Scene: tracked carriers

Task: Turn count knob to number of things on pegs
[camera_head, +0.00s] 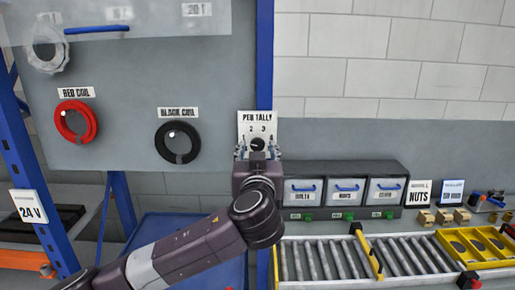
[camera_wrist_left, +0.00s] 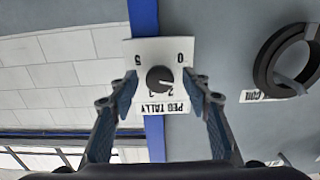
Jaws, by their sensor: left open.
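The white PEG TALLY plate (camera_head: 258,122) is on the blue post. Its black knob (camera_wrist_left: 160,79) shows in the left wrist view, where the plate appears upside down with numbers around the knob. I cannot tell which number the knob points to. My left gripper (camera_head: 257,150) is open in front of the plate; in the wrist view its fingers (camera_wrist_left: 160,92) are on either side of the knob, apart from it. A red coil (camera_head: 64,121) and a black coil (camera_head: 163,141) hang on the grey panel. A pale coil (camera_head: 34,57) hangs at upper left. My right gripper is out of view.
A translucent cover with a blue handle (camera_head: 97,29) crosses the upper left. Grey drawers (camera_head: 300,192) stand right of the post, above a roller conveyor (camera_head: 320,262) with a yellow tray (camera_head: 439,240). The black coil (camera_wrist_left: 269,72) is right of the plate in the wrist view.

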